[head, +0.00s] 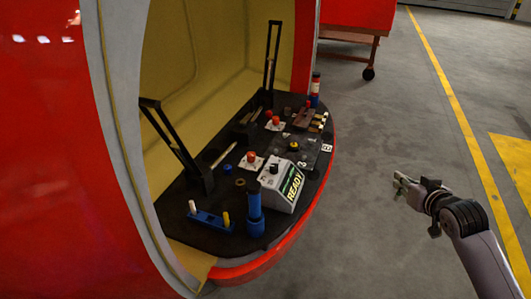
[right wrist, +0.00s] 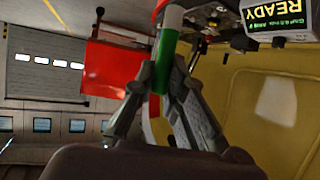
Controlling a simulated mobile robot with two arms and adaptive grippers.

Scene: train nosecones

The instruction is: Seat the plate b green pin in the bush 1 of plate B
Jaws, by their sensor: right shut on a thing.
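My right gripper (head: 401,188) is out over the grey floor, to the right of the nosecone and apart from it. In the right wrist view its fingers (right wrist: 161,84) are shut on a pin (right wrist: 167,45), green with a paler upper end. The pin is too small to make out in the head view. A dark plate (head: 312,154) lies on the black deck beside a small white label that seems to read B. I cannot tell which of its holes is bush 1. My left gripper is not in view.
The black deck (head: 175,207) sits in the red nosecone opening. A white READY box (head: 279,186), a blue cylinder (head: 255,214), a blue holder (head: 211,220) with white and yellow pegs, and black levers crowd it. The floor around my right gripper is clear.

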